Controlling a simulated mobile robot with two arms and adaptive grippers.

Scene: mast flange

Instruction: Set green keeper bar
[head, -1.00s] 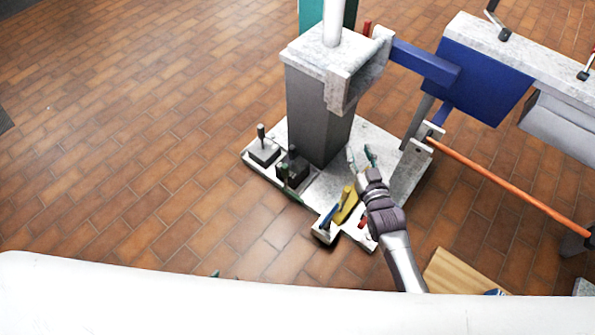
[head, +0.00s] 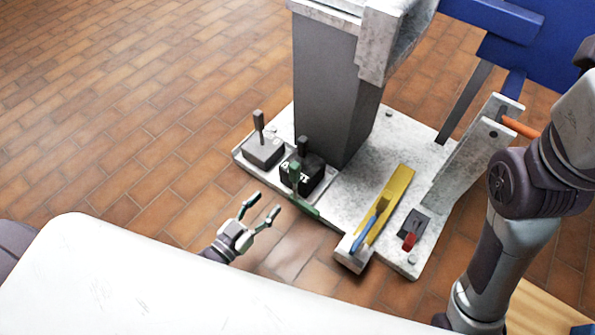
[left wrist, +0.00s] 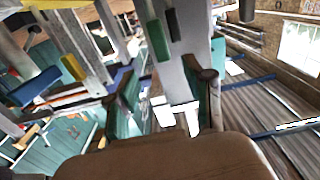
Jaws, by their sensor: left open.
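The green keeper bar (head: 304,208) is at the front left edge of the pale base plate in the head view, with an upright green grip in front of a black block. My left gripper (head: 262,207) is open and empty, to the left of the bar and apart from it. Its two fingers also show spread in the left wrist view (left wrist: 165,98). Which green piece there is the bar, I cannot tell. My right arm rises at the right of the head view; its gripper is out of the picture.
The black block (head: 312,172) and a grey block with a peg (head: 263,151) stand on the base plate (head: 343,207) beside the grey column (head: 335,95). A yellow bar (head: 391,196), a blue-handled tool (head: 366,232) and a red-handled piece (head: 409,241) lie to the right. Tiled floor is clear at left.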

